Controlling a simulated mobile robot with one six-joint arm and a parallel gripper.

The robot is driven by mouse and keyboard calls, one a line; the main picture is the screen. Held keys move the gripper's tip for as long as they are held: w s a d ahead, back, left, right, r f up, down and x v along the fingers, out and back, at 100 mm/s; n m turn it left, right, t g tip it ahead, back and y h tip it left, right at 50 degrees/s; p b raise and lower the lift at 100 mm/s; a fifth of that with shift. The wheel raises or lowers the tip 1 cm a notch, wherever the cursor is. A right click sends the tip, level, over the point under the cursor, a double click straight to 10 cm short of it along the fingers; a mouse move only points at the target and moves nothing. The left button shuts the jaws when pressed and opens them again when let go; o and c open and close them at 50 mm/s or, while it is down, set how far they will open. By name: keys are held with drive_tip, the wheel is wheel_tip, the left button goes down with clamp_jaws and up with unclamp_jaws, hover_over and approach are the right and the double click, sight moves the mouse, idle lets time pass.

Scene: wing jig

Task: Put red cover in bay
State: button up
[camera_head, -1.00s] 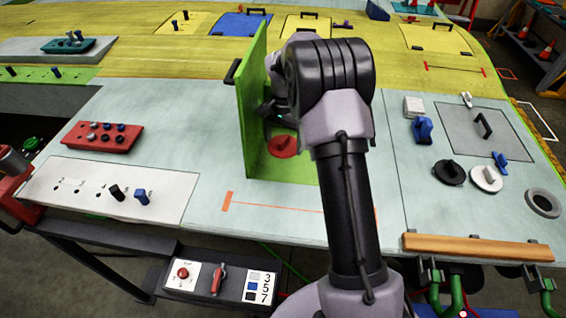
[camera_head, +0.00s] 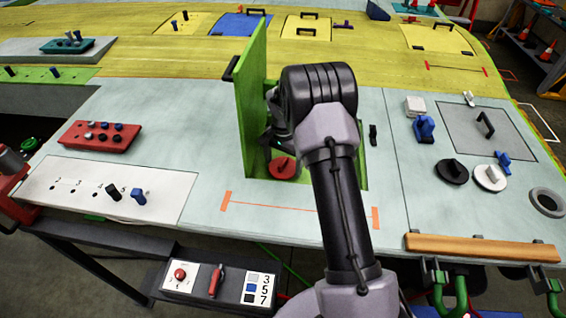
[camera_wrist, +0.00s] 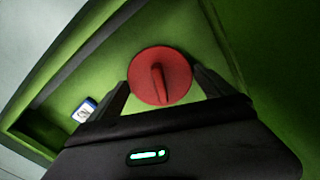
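The red cover (camera_head: 284,169) is a round disc with a raised grip bar; in the wrist view (camera_wrist: 174,92) it lies between the two fingertips, which meet its rim on both sides. My gripper (camera_wrist: 161,80) appears shut on that rim; in the head view (camera_head: 272,138) it is partly hidden by my arm. The bay (camera_head: 350,180) is a green-walled recess in the pale table, its tall green lid (camera_head: 252,100) standing upright at the left. The cover is over or inside the bay; I cannot tell whether it touches the floor.
A small blue-and-white piece (camera_wrist: 85,110) sits by the bay wall. Black (camera_head: 451,172) and white (camera_head: 490,178) discs lie at the right. A red block with knobs (camera_head: 101,136) stands at the left. The table front of the bay is clear.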

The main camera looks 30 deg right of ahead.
sight(283, 162)
wheel_tip(283, 162, up, 12)
drive_tip(key=shift+r+p, duration=0.25)
drive_tip(key=shift+p, duration=0.75)
drive_tip(key=shift+f, duration=0.1)
